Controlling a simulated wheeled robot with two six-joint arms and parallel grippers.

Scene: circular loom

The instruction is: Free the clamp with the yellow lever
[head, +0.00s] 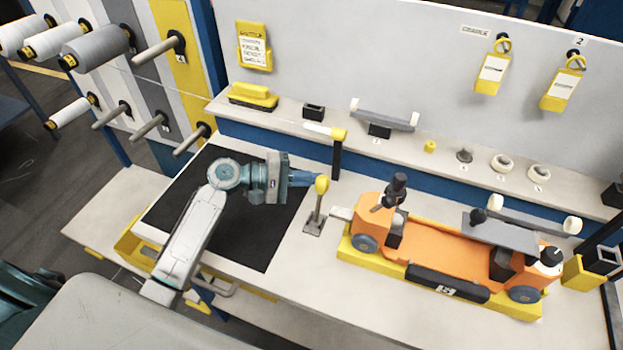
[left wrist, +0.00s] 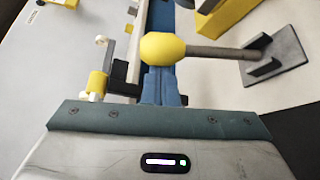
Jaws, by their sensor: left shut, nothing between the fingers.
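The yellow lever is a round yellow knob (head: 321,185) on a metal rod, standing nearly upright from a small grey base plate (head: 314,226) on the bench. In the left wrist view the yellow knob (left wrist: 162,48) is right at the fingertips, and its rod runs right to the dark base plate (left wrist: 275,55). My left gripper (head: 312,181) is shut and empty, its blue fingers (left wrist: 162,84) pointing at the knob from the left. Whether they touch it cannot be told. The right gripper is out of view.
An orange wheeled carriage (head: 440,262) on a yellow base (head: 385,266) stands right of the lever. A black post (head: 337,160) with a yellow top and white handle stands just behind it. A shelf (head: 290,122) with small parts runs behind. A black mat (head: 260,230) lies under my left arm.

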